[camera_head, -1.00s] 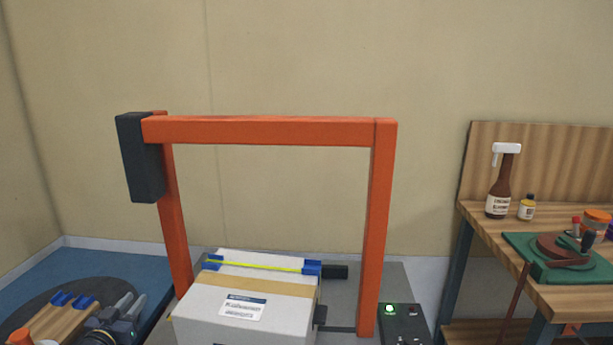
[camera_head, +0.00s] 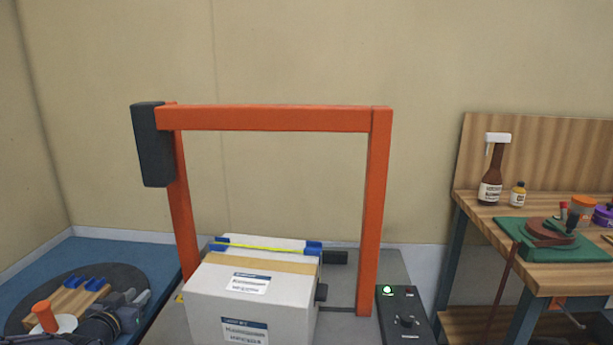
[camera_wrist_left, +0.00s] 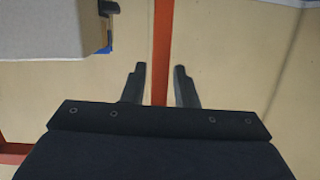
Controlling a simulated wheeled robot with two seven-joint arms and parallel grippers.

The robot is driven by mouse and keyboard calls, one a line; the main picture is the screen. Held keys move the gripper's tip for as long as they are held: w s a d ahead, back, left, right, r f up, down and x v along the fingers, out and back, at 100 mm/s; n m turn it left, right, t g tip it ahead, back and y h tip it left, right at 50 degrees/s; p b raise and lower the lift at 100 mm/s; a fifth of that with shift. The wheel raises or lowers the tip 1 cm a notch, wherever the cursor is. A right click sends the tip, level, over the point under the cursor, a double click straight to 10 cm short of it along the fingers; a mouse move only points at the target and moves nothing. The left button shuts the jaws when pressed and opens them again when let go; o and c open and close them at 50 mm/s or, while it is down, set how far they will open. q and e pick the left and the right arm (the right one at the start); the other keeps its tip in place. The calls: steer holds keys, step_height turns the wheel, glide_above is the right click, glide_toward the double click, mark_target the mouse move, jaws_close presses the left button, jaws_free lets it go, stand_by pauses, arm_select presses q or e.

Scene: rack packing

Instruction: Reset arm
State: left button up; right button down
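My left gripper (camera_head: 138,300) shows at the lower left of the head view, above or beside a dark round disc (camera_head: 128,278). In the left wrist view the left gripper (camera_wrist_left: 160,68) has its two fingers apart with nothing between them. An orange post (camera_wrist_left: 162,40) passes behind the gap. A white box side (camera_wrist_left: 40,28) shows at the upper left there. My right gripper is in neither current view.
An orange frame (camera_head: 270,118) stands around a white labelled box (camera_head: 250,297). A control box (camera_head: 404,322) with a green light is to its right. A wooden bench (camera_head: 470,215) with bottles and tools stands farther right. A wooden block with blue parts (camera_head: 72,298) lies at left.

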arm_select(q)
steer(key=s+d+f+n+g+h+b, duration=0.1)
steer(key=s+d+f+g+b, duration=0.15)
steer(key=s+d, duration=0.7)
steer(key=s+d+f+g+h+b, duration=0.1)
steer(key=s+d+f+g+b, duration=0.2)
steer(key=s, duration=1.2)
steer(key=s+d+f+n+g+h+b, duration=0.1)
steer(key=s+d+g+h+b, duration=0.2)
steer(key=s+d, duration=0.7)
step_height(320, 180, up, 21)
steer(key=s+a+g+y+p, duration=0.1)
steer(key=a+p, duration=0.1)
steer(key=p, duration=1.9)
steer(key=shift+s+a+p, duration=0.2)
steer(key=shift+s+p, duration=0.15)
steer(key=shift+s, duration=0.05)
steer(key=shift+f, duration=0.15)
